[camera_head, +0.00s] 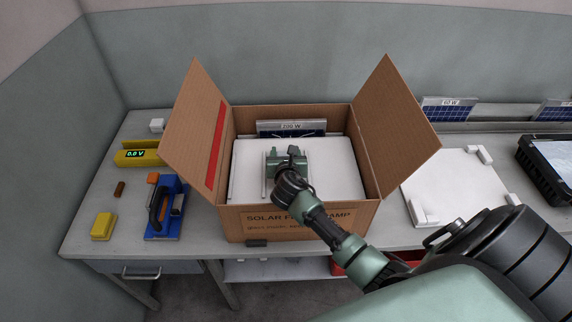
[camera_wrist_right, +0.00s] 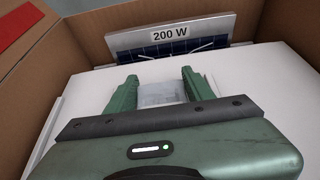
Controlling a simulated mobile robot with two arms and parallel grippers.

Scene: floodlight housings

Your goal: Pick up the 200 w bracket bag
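The pale, translucent bracket bag (camera_wrist_right: 162,93) shows in the right wrist view, on or just above the white packing surface inside the open carton. My right gripper (camera_wrist_right: 160,85) points down into the carton, with one green finger on each side of the bag. The bag fills the gap between the fingers, but I cannot see whether they press on it. In the head view my right gripper (camera_head: 287,160) and wrist hide the bag. A panel labelled 200 W (camera_wrist_right: 170,37) stands at the carton's back wall. My left gripper is out of view.
The cardboard carton (camera_head: 300,219) has its side flaps raised left and right of my arm. Left of it on the bench (camera_head: 128,222) are a yellow meter (camera_head: 139,153), a blue tool (camera_head: 164,208) and small blocks. A white board (camera_head: 455,188) lies right of it.

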